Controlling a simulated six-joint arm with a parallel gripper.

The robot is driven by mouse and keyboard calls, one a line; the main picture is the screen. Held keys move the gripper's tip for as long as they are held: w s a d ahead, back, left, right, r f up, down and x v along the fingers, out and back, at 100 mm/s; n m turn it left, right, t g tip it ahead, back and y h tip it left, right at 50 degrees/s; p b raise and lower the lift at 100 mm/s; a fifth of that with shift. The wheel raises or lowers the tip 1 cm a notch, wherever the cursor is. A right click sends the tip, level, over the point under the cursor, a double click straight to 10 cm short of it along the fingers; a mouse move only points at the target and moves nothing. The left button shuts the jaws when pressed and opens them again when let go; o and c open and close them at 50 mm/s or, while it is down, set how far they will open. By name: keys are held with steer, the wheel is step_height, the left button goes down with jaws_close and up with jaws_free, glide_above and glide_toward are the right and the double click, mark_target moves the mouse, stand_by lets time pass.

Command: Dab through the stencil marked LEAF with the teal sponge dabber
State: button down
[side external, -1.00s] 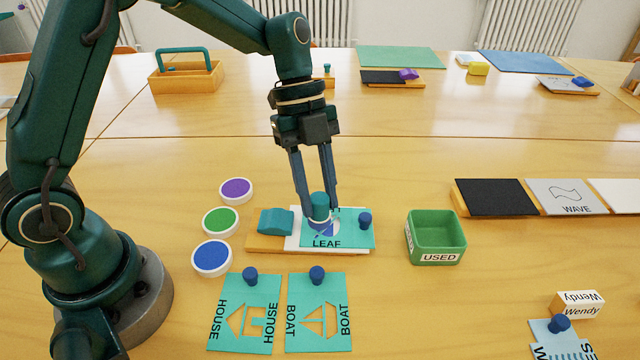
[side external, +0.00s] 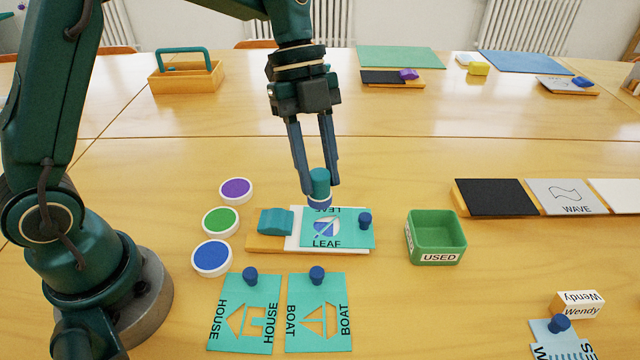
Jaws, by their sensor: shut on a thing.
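My gripper (side external: 320,188) is shut on the teal sponge dabber (side external: 320,181). The dabber is upright with its sponge end down, above the far edge of the LEAF stencil (side external: 349,228). The sponge end looks blue-purple. The stencil is a teal sheet with a dark blue knob (side external: 365,220) on its right side. It lies on white paper (side external: 294,238) on a wooden board (side external: 262,245). Blue colour shows in parts of the leaf cutout (side external: 326,229), with white beside it.
Purple (side external: 236,190), green (side external: 221,221) and blue (side external: 212,257) paint pots stand left of the board. A teal block (side external: 276,221) sits on the board's left end. HOUSE (side external: 243,322) and BOAT (side external: 320,325) stencils lie in front. A green USED bin (side external: 436,238) stands right.

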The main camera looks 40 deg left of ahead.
steer(key=shift+w+d+f, duration=0.25)
steer(key=shift+d+f, duration=0.05)
steer(key=shift+f, duration=0.65)
steer(key=shift+w+d+f, duration=0.3)
steer(key=shift+f, duration=0.7)
steer(key=shift+w+d+f, duration=0.25)
steer(key=shift+d+f, duration=0.05)
steer(key=shift+f, duration=0.65)
steer(key=shift+f, duration=0.5)
step_height(320, 180, up, 7)
stand_by(0.4)
steer(key=shift+f, duration=0.1)
steer(key=shift+w+a+f, duration=0.25)
steer(key=shift+w+f, duration=0.05)
steer(key=shift+f, duration=0.65)
steer(key=shift+w+a+f, duration=0.25)
steer(key=shift+a+f, duration=0.05)
steer(key=shift+f, duration=0.7)
steer(key=shift+w+a+f, duration=0.25)
steer(key=shift+w+f, duration=0.05)
steer(key=shift+f, duration=0.65)
steer(key=shift+f, duration=0.55)
